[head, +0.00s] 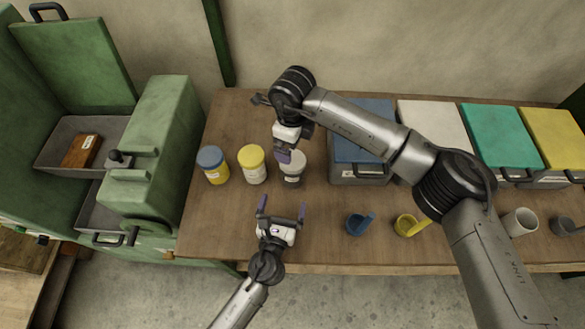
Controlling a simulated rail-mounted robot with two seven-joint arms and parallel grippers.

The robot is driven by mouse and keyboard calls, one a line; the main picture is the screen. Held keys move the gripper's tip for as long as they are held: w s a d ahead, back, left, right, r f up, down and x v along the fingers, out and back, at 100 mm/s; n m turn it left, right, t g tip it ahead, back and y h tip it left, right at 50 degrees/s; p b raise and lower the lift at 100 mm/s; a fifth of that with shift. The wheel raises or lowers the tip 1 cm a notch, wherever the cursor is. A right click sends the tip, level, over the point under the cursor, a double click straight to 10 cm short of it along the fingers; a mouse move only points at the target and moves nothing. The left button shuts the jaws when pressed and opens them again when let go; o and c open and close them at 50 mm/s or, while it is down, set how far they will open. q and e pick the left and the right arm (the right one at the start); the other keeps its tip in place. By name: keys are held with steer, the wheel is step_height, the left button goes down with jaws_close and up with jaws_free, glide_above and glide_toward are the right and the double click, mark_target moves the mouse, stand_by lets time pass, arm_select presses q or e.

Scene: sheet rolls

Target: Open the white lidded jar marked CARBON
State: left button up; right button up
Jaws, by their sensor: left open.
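A jar with a pale lid (293,170) stands upright on the wooden table, the rightmost of three jars. Its label is too small to read, so I cannot confirm that it says CARBON. My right gripper (283,154) points down at the top of this jar and hides part of the lid. I cannot tell whether its fingers touch the lid or are closed on it. My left gripper (282,207) is open and empty, in front of the jar and apart from it, with its purple fingertips pointing towards the jars.
A blue-lidded jar (213,168) and a yellow-lidded jar (252,166) stand to the left. A blue scoop (357,224), a yellow scoop (408,225) and a white cup (519,222) lie towards the front right. Lidded bins, one with a teal lid (500,135), line the back right. Green cabinets (155,150) stand left.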

mark_target(292, 170)
arm_select(q)
steer(key=x, duration=1.1)
steer(key=shift+c, duration=0.5)
